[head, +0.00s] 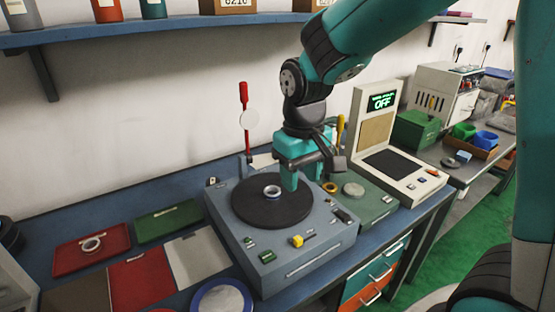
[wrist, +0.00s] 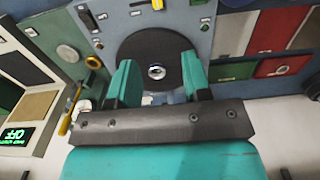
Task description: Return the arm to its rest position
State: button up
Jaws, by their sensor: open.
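My gripper (head: 291,180) is teal and hangs from the arm above the grey turntable device (head: 260,240). In the wrist view its two fingers (wrist: 158,85) are spread apart with nothing between them. A metal bearing ring (head: 272,192) lies on the black round plate (head: 265,213) of that device. The ring also shows in the wrist view (wrist: 156,72), beyond the fingertips and apart from them. In the head view the gripper is just right of the ring and partly covers the back of the plate. A second ring (head: 91,245) lies on a red tray (head: 75,252) at the left.
A screen reading OFF (head: 382,102) stands on a beige device at the right. A red upright tool (head: 244,105) rises behind the turntable device. A blue shelf (head: 120,28) runs above the bench. A blue-rimmed round dish (head: 194,298) lies at the front edge.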

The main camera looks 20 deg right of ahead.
jog(key=s+a+r+n+y, duration=0.2)
jog(key=s+a, duration=0.2)
jog(key=s, duration=0.4)
jog(key=s+a+r+n+y, duration=0.2)
jog(key=s+a+r+n, duration=0.1)
jog(key=s, duration=0.6)
jog(key=shift+a+r, duration=0.15)
jog(key=shift+a, duration=0.6)
jog(key=shift+d, duration=0.1)
